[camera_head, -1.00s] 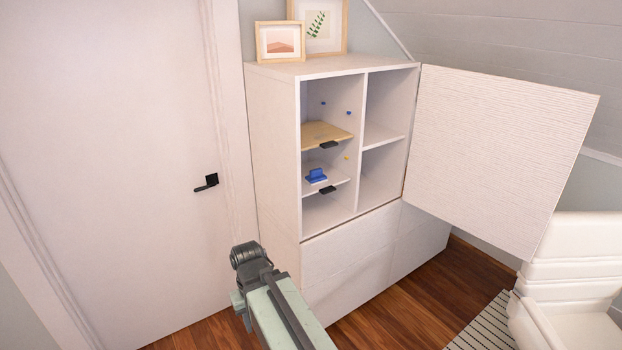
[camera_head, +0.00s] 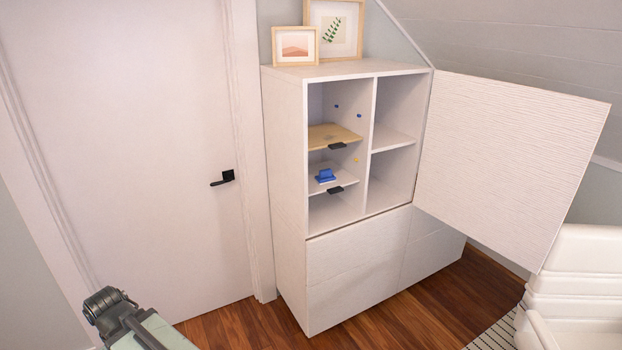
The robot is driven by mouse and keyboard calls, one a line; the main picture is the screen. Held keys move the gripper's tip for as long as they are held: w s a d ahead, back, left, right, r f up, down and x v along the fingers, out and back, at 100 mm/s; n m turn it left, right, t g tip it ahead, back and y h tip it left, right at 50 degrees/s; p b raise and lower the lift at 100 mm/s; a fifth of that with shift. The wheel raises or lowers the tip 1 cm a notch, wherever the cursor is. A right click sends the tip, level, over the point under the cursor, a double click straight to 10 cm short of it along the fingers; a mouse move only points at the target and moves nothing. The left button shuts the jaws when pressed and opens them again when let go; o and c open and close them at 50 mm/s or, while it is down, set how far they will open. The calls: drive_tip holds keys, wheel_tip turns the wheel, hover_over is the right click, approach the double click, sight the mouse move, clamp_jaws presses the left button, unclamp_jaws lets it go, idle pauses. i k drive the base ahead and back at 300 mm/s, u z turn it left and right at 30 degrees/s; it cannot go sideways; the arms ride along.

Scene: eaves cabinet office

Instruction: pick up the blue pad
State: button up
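The blue pad (camera_head: 325,176) is a small blue piece with a raised upright part. It sits on a white shelf (camera_head: 345,187) in the left column of the open white cabinet, below a wooden shelf. My arm shows at the lower left of the head view, well apart from the cabinet and low in front of the door. The fingers of my gripper cannot be made out, so its opening is hidden.
The white cabinet (camera_head: 285,160) has its door (camera_head: 510,155) swung open to the right. The wooden shelf (camera_head: 335,133) has a black tab (camera_head: 337,146); another black tab (camera_head: 335,190) is below the pad. A white chair (camera_head: 575,285) stands at right. Wood floor (camera_head: 250,325) is clear in front.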

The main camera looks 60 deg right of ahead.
sight(325, 176)
drive_tip(key=z, duration=0.05)
drive_tip(key=k, duration=0.6)
drive_tip(key=z, duration=0.7)
drive_tip(key=i, duration=0.5)
drive_tip(key=z, duration=0.05)
